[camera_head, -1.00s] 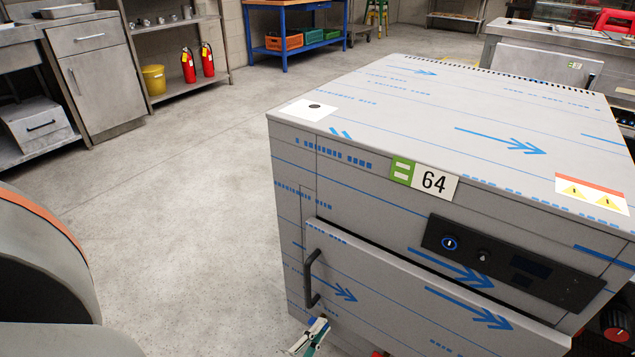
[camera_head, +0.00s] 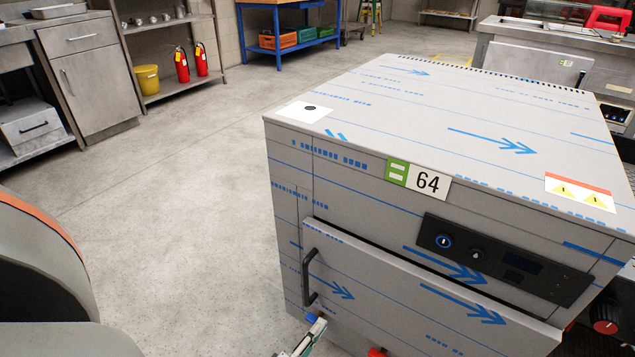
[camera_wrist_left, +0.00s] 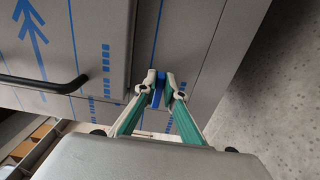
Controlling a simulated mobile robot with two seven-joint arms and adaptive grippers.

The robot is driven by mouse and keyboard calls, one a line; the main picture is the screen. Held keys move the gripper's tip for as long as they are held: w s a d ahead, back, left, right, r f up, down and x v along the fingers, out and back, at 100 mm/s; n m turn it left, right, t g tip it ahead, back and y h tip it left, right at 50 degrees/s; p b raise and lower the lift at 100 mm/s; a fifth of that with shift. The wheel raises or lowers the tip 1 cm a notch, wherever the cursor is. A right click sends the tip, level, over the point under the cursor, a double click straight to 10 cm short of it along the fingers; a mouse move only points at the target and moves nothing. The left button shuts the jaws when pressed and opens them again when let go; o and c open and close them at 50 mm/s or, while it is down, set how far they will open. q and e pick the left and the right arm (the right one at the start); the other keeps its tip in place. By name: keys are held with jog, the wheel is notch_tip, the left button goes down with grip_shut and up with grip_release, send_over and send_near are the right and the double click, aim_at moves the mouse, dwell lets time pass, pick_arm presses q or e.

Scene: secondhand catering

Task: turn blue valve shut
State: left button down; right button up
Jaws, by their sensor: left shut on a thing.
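The blue valve handle (camera_wrist_left: 158,90) is a small blue lever low on the front of the wrapped grey machine, left of its door's lower corner in the head view. My left gripper (camera_wrist_left: 161,79) is shut on it, with one pale fingertip on each side of the blue piece. In the head view the left gripper (camera_head: 317,326) shows at the bottom edge, with a bit of blue (camera_head: 311,318) at its tips. The valve's body and most of the handle are hidden there. My right gripper is not in view.
The machine (camera_head: 400,130) has a black door handle (camera_head: 309,277) just above the gripper. A red part (camera_head: 377,352) shows at the bottom edge, right of the gripper. A red knob (camera_head: 605,317) is at far right. The floor (camera_head: 180,210) on the left is clear.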

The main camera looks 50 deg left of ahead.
pick_arm(q)
jog(key=c, duration=2.1)
grip_release()
jog(key=shift+c, duration=0.2)
